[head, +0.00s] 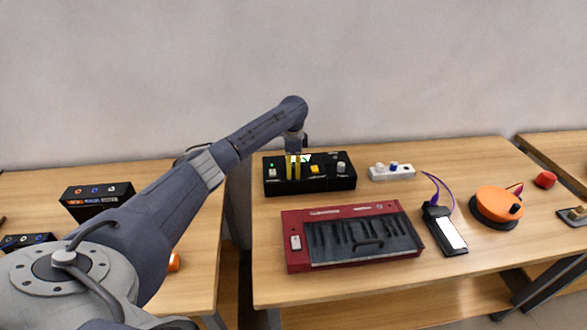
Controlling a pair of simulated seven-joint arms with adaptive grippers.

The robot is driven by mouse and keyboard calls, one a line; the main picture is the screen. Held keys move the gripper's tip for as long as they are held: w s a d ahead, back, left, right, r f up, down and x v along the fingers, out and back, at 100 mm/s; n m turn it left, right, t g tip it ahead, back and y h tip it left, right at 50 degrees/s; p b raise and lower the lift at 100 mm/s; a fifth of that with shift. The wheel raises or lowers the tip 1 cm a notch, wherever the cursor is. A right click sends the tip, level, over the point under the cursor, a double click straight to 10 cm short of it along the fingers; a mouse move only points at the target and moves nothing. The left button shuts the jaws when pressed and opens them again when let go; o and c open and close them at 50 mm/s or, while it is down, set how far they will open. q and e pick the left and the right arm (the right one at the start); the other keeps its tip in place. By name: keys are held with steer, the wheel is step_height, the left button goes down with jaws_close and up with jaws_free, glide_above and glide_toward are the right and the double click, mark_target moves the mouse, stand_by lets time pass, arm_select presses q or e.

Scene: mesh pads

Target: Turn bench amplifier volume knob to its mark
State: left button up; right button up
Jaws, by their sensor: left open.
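A black box with knobs on top (325,184), which looks like the bench amplifier, stands at the back left of the middle table. A yellow knob (314,169) sits near its middle. A pale knob (341,167) is at its right, and another pale control (272,172) with a small green light is at its left. My left gripper (293,177) points down over the box, its yellow fingers open, just left of the yellow knob. I cannot tell whether it touches the box. Which knob is the volume knob, and its mark, are too small to make out. My right gripper is not in view.
A red case with a dark panel (295,261) lies in front of the box. To the right are a white block with knobs (405,174), a black device with a pale screen (449,232), an orange disc (497,203) and a red object (545,179). Black boxes (98,198) stand on the left table.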

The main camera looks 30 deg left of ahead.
arm_select(q)
jaws_close()
stand_by(0.4)
steer(key=shift+m, duration=0.8)
jaws_free()
